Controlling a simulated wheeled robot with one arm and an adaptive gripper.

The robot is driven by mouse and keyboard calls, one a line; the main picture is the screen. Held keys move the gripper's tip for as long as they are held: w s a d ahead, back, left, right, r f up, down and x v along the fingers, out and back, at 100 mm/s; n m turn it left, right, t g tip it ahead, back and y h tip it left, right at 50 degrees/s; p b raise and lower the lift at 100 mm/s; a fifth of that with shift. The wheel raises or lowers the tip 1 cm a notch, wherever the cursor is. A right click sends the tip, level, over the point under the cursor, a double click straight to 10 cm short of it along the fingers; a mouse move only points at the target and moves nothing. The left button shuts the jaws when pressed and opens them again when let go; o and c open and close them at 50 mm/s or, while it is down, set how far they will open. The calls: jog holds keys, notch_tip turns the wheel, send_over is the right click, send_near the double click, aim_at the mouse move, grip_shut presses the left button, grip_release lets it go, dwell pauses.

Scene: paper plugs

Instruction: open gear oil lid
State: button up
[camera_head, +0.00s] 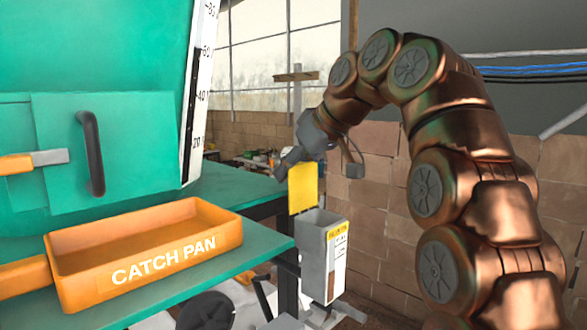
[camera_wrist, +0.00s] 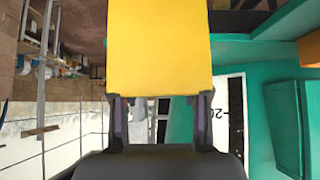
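The gear oil container is a tall grey box (camera_head: 314,262) with a white and yellow label, right of the green bench in the head view. Its top opening shows, and its yellow lid (camera_head: 303,188) stands upright above the opening's back left edge. My gripper (camera_head: 287,163) is at the lid's upper end. In the wrist view the lid (camera_wrist: 160,45) fills the top middle and hides the fingertips of my gripper (camera_wrist: 161,100). The fingers are spread about as wide as the lid, with a gap between them. Whether they touch the lid is unclear.
An orange catch pan (camera_head: 85,284) sits on the green bench (camera_head: 262,240) at left. A green machine (camera_head: 130,45) with a black handle (camera_head: 92,153) and a scale strip (camera_head: 199,85) stands behind. A brick wall (camera_head: 375,240) is behind the container.

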aim_at(299, 163)
jog(key=shift+o, duration=1)
jog(key=shift+f, duration=0.2)
jog(key=shift+v, duration=1.7)
jog(key=s+d, duration=0.8)
jog(key=shift+s+d, duration=0.2)
